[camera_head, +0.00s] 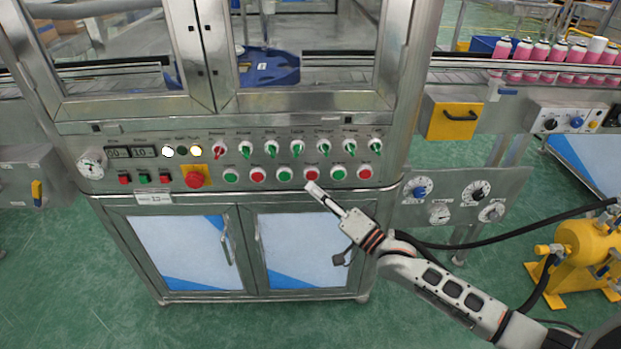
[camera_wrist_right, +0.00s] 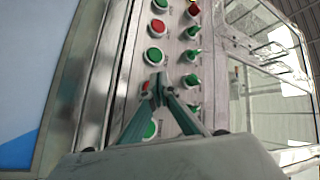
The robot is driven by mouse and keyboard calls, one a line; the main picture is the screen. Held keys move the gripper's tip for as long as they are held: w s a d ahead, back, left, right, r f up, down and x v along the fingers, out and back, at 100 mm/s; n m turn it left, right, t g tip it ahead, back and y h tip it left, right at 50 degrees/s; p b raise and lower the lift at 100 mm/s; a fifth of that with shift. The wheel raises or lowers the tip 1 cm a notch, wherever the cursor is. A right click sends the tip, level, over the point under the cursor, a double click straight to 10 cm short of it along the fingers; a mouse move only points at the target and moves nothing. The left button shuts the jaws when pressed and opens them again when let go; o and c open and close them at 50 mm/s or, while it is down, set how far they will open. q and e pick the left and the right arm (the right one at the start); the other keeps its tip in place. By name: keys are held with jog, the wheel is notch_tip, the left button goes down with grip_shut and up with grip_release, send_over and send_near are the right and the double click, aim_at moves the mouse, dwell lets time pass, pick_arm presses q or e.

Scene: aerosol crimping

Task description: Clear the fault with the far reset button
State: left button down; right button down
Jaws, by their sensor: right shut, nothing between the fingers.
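A row of green and red push buttons runs along the machine's steel control panel (camera_head: 130,180). The labels are too small to read, so I cannot tell which is the far reset button. My right gripper (camera_head: 313,187) is shut and empty, with its fingertips just in front of and below a red button (camera_head: 311,173). In the right wrist view the closed fingertips (camera_wrist_right: 158,82) lie over that red button and partly hide it; contact cannot be told. A green button (camera_head: 338,172) and a last red button (camera_head: 365,172) are to its right. My left gripper is not in view.
Selector switches (camera_head: 297,149) sit above the buttons. A red emergency stop (camera_head: 194,180) on a yellow plate and small lamps are at left. Cabinet doors (camera_head: 300,250) are below. A conveyor with pink cans (camera_head: 545,52) and a yellow pump (camera_head: 588,250) are at right.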

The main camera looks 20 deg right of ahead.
aim_at(312, 176)
jog(key=shift+w+d, duration=0.2)
jog(key=shift+w, duration=0.3)
jog(key=shift+r, duration=0.1)
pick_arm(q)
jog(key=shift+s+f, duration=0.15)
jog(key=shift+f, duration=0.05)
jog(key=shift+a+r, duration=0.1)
pick_arm(e)
jog(key=shift+w, duration=0.1)
dwell(0.7)
jog(key=shift+w+d, duration=0.1)
jog(key=shift+w, duration=0.2)
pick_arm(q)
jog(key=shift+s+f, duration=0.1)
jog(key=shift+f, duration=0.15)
pick_arm(e)
jog(key=shift+w, duration=0.1)
